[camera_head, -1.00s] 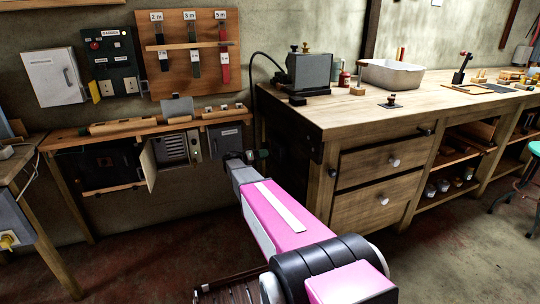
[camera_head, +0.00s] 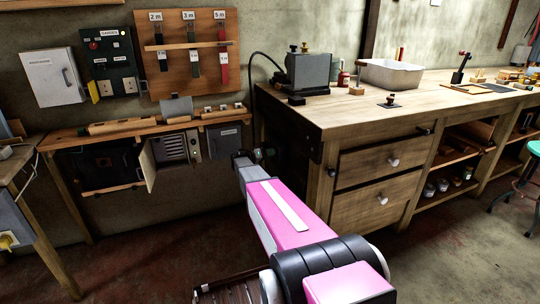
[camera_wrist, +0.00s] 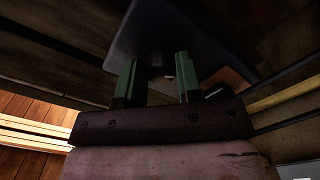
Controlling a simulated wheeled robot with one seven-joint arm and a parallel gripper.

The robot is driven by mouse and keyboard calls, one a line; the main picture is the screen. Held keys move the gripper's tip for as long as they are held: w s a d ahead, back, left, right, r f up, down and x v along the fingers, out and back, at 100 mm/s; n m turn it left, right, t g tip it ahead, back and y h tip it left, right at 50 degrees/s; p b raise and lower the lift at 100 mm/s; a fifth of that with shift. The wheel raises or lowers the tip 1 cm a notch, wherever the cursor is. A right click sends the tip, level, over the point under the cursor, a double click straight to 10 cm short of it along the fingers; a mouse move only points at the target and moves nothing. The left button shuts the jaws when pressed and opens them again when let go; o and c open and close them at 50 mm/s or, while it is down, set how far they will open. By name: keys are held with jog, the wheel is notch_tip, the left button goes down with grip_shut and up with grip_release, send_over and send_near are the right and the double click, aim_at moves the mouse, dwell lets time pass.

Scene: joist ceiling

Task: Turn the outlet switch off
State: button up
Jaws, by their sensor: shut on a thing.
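The dark switch panel with two pale outlets (camera_head: 112,62) hangs on the wall at upper left in the head view. It has a red part near its upper left and a small label on top; the position of its switch is too small to tell. My gripper (camera_head: 262,155) is low, beside the left end of the big workbench, well below and right of that panel. In the wrist view, the green fingers of my gripper (camera_wrist: 158,78) stand apart against a dark flat thing (camera_wrist: 160,30). The gripper is shut on this thing, though the contact is not clear.
The wooden workbench (camera_head: 330,120) fills the right side, with drawers and a white basin (camera_head: 391,74) on top. A wooden shelf (camera_head: 70,139) with boxes runs below the panel. A white cabinet (camera_head: 52,77) hangs left of the panel. Open floor lies between shelf and bench.

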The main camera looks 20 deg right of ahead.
jog(key=shift+n, duration=0.3)
jog(key=n, duration=1.1)
jog(key=shift+r, duration=0.15)
jog(key=shift+n, duration=0.3)
dwell(0.3)
jog(key=o, duration=0.9)
jog(key=shift+o, duration=0.2)
jog(key=shift+a, duration=0.1)
jog(key=a, duration=1)
jog(key=shift+s+a, duration=0.2)
jog(key=shift+a, duration=0.15)
